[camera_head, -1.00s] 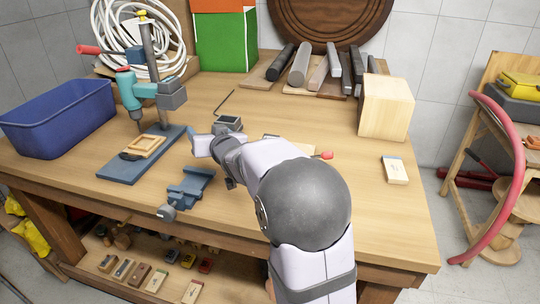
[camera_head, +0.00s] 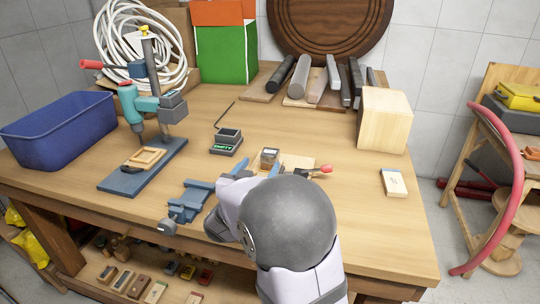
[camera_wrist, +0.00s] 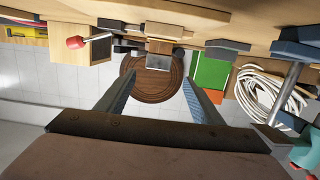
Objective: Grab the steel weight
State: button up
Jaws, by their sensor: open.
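A small block with a shiny grey face, which looks like the steel weight (camera_head: 269,155), sits at the left part of a light wooden board (camera_head: 297,161) on the bench. In the wrist view, which is upside down, the same block (camera_wrist: 164,62) shows just beyond the fingertips, roughly centred between them. My gripper (camera_head: 259,171) is open and empty, with its blue fingers on the near side of the block. Its two fingers (camera_wrist: 158,84) are wide apart in the wrist view. My arm hides part of the bench below it.
A dark scale with a green display (camera_head: 227,142) stands behind-left of my gripper. A blue vise (camera_head: 190,201) is close on the left. A red-tipped tool (camera_head: 321,170) lies on the board's right. A wooden block (camera_head: 385,120) and drill press (camera_head: 150,110) stand farther off.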

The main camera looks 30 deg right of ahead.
aim_at(268, 156)
jog(key=shift+p+x, duration=0.6)
jog(key=shift+x, duration=3.05)
jog(key=shift+s+d+f, duration=0.15)
jog(key=shift+f, duration=0.05)
jog(key=shift+c, duration=0.2)
grip_shut()
jog(key=shift+r, duration=0.2)
